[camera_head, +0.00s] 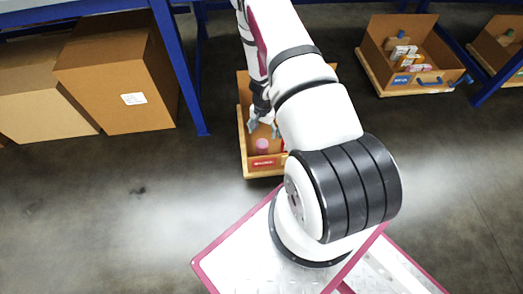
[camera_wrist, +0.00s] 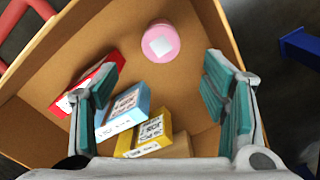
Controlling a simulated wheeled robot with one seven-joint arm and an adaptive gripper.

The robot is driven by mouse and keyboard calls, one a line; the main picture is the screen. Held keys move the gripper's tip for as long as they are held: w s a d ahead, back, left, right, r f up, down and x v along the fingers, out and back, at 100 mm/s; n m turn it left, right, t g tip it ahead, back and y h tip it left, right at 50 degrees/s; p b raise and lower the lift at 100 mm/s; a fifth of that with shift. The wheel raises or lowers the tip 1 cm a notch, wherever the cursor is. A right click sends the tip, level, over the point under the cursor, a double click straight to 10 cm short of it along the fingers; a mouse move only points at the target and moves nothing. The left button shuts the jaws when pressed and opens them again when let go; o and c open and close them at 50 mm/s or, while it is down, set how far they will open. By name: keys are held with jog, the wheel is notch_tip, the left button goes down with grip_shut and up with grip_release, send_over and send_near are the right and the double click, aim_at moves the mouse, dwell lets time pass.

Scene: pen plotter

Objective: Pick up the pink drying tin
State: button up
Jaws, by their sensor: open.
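The pink drying tin (camera_wrist: 160,42) is a round pink can with a white square label on top. It stands in a cardboard-coloured bin (camera_wrist: 215,22), towards the far wall in the wrist view. In the head view the tin (camera_head: 262,146) shows small in the bin's front part. My gripper (camera_wrist: 163,95) is open, with teal finger pads wide apart and nothing between them in its grip. The tin lies ahead of the fingertips, roughly between them in the picture and apart from them. In the head view my gripper (camera_head: 263,128) is at the bin, partly hidden by my arm.
A red box (camera_wrist: 98,78), a blue box (camera_wrist: 125,108) and a yellow box (camera_wrist: 150,132) lie in the same bin, near the fingers. Blue rack posts (camera_head: 180,70) and large cartons (camera_head: 120,85) stand left. Another bin (camera_head: 440,62) holds boxes at right.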

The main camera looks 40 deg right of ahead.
aim_at(263, 143)
notch_tip(263, 143, down, 9)
jog(key=b, duration=0.3)
jog(key=shift+r, duration=0.2)
notch_tip(263, 143, down, 5)
jog(key=b, duration=0.3)
jog(key=shift+a, duration=0.15)
jog(key=c, duration=1.3)
